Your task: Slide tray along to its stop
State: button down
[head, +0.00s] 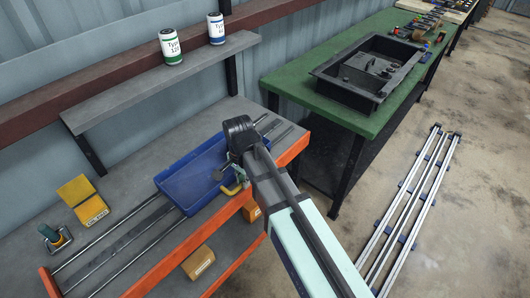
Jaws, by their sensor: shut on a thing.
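The blue tray (185,184) sits on metal rails (120,238) that run along the grey workbench from lower left to upper right. A yellow handle (236,188) is on the tray's front right side. My gripper (230,177) is at this handle and shut on it; the fingertips are small and partly hidden. My arm covers the tray's right part. The rails show again beyond the tray (280,130), at upper right. I cannot make out a stop clearly at either end.
A yellow box (82,198) and a small tool stand (55,238) are left of the rails. Two cans (171,46) stand on the shelf above. The green bench (300,82) with a black basin is beyond. A boxed part (198,263) lies on the lower shelf.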

jog(key=shift+s+d, duration=0.1)
jog(key=shift+s, duration=0.1)
jog(key=shift+s+a+p, duration=0.3)
jog(key=shift+s+a, duration=1.15)
jog(key=shift+s, duration=0.55)
jog(key=shift+s+a+p, duration=0.3)
jog(key=shift+s+a, duration=1.1)
jog(key=shift+s, duration=0.65)
jog(key=shift+s+a+p, duration=0.3)
jog(key=shift+s+a, duration=1.15)
jog(key=shift+s, duration=0.55)
jog(key=shift+s+a, duration=0.1)
jog(key=shift+s+a+p, duration=0.25)
jog(key=shift+s+a, duration=1.2)
jog(key=shift+s, duration=0.55)
jog(key=shift+s+a+p, duration=0.2)
jog(key=shift+s+a, duration=1.2)
jog(key=shift+s, duration=0.55)
jog(key=shift+s+a+p, duration=0.25)
jog(key=shift+s+a, duration=1.2)
jog(key=shift+s, duration=0.55)
